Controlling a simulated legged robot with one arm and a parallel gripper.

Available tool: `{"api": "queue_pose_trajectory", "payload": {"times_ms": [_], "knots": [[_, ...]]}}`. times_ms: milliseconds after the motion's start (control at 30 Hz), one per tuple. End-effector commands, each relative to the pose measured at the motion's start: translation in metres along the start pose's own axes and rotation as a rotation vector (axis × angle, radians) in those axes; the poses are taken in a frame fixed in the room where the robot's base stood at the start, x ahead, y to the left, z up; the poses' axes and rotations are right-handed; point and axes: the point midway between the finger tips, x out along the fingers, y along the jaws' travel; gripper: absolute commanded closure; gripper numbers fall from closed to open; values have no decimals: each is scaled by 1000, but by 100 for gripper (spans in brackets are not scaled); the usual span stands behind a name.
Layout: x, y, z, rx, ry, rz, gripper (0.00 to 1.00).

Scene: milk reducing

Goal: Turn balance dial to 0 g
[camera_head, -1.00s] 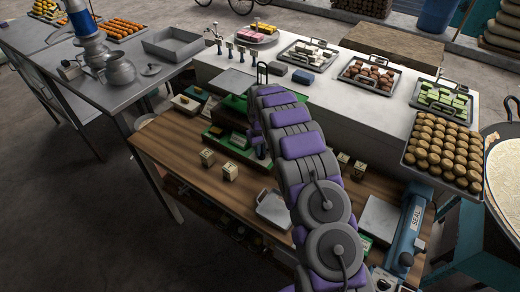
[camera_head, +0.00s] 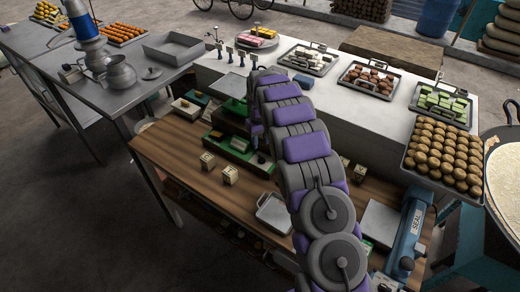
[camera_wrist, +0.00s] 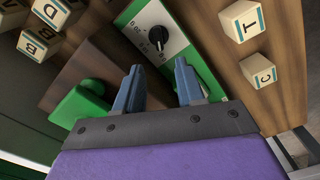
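The dial (camera_wrist: 158,36) is a black knob on a pale panel with small markings around it, set in a green unit (camera_wrist: 185,62) in the wrist view. In the head view my arm hides the dial, and the gripper end (camera_head: 262,140) is mostly hidden behind the arm over the wooden table.
Lettered blocks marked T (camera_wrist: 243,20) and C (camera_wrist: 258,71) stand to the right of the dial, with several more at upper left. A rounded green part (camera_wrist: 82,103) lies left of the fingers. A metal tray (camera_head: 273,213) and a blue sealer (camera_head: 410,235) are on the wooden table (camera_head: 190,150).

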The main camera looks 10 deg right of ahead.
Motion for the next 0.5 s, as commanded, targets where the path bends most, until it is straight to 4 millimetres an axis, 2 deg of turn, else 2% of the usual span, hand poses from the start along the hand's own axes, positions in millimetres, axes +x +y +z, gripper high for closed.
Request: {"api": "queue_pose_trajectory", "payload": {"times_ms": [33,200,400,500], "knots": [[-14,0,-1,-1,4,1,62],[-52,0,-2,-1,5,2,62],[-83,-1,-2,-2,1,1,62],[-92,-1,-2,-2,2,1,62]]}}
